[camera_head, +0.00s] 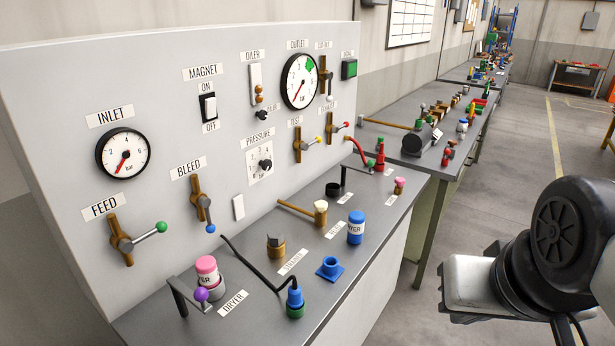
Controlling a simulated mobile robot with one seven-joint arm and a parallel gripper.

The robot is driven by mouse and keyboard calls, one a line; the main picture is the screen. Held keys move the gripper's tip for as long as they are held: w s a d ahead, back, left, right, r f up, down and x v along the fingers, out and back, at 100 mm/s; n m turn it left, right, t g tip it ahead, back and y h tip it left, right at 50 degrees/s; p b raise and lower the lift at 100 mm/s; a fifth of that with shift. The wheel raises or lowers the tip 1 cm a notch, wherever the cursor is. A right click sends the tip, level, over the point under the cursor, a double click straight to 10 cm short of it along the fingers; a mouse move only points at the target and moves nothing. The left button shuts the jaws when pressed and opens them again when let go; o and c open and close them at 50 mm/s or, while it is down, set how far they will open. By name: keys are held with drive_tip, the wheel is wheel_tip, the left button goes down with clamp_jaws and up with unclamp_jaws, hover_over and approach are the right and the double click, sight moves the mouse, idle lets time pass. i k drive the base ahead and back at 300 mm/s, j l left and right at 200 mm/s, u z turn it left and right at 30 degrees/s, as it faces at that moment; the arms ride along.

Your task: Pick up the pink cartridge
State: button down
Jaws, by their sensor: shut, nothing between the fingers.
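The pink cartridge (207,270) stands upright in a dark holder at the left front of the bench, above the DRYER label (233,303). Its lettering is partly visible; its lower part is hidden by the holder and by a lever with a purple ball (201,295). My gripper (445,300) is at the lower right, off the bench's right edge and well apart from the cartridge. It is shut and empty, its fingers hard to make out beside the pale block of my wrist.
A blue cartridge (356,228), a blue socket (330,268), a brass fitting (275,246) and a mallet (319,211) stand on the grey bench (340,295). A black hose ends in a blue-green connector (295,302) right of the pink cartridge. The panel (60,160) rises behind, its levers jutting out.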

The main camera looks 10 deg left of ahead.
sight(206, 268)
drive_tip(key=u, duration=1.5)
drive_tip(key=i+l+u, duration=0.2)
drive_tip(key=l, duration=0.15)
drive_tip(key=i+l+u, duration=0.1)
drive_tip(key=l+u, duration=0.15)
drive_tip(key=i+l+u, duration=0.2)
drive_tip(key=l, duration=0.3)
drive_tip(key=k, duration=0.1)
